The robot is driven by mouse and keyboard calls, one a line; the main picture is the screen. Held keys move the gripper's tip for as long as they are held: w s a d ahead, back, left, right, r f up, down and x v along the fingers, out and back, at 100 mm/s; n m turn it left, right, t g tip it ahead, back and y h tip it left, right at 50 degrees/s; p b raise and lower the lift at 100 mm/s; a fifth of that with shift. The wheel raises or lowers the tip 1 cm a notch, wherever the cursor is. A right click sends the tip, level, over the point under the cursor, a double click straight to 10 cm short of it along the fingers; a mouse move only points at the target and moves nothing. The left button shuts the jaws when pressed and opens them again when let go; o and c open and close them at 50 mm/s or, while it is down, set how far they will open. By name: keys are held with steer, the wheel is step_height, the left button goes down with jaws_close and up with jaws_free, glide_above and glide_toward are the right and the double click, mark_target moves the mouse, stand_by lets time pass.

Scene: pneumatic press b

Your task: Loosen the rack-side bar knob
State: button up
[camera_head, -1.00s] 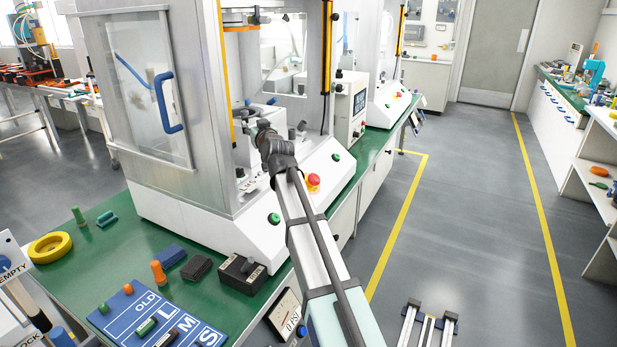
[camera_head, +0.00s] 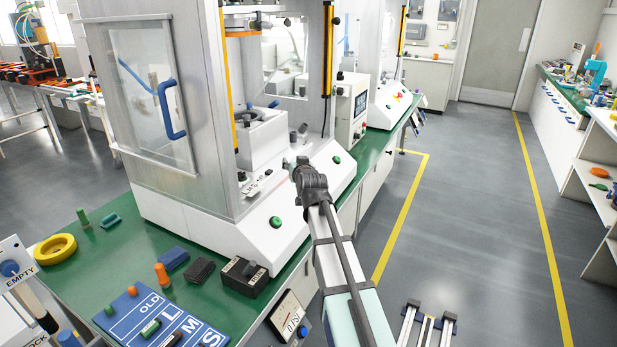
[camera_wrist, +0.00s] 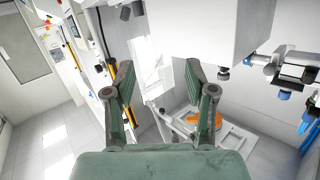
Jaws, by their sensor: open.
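The press (camera_head: 205,205) stands on the green bench with its front bay open. I cannot tell which is the rack-side bar knob. My gripper (camera_wrist: 158,75) is open and empty, its two green-padded fingers wide apart.
Green buttons (camera_head: 275,221) sit on the sloped panel. The grey aisle floor (camera_head: 470,230) at right is clear. A metal fitting with blue ends (camera_wrist: 292,72) is at the wrist view's right.

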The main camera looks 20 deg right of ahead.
steer(key=s+d+f+m+g+h+p, duration=0.1)
steer(key=s+d+f, duration=0.1)
steer(key=d+f, duration=0.2)
steer(key=shift+s+f, duration=0.3)
steer(key=shift+f, duration=0.4)
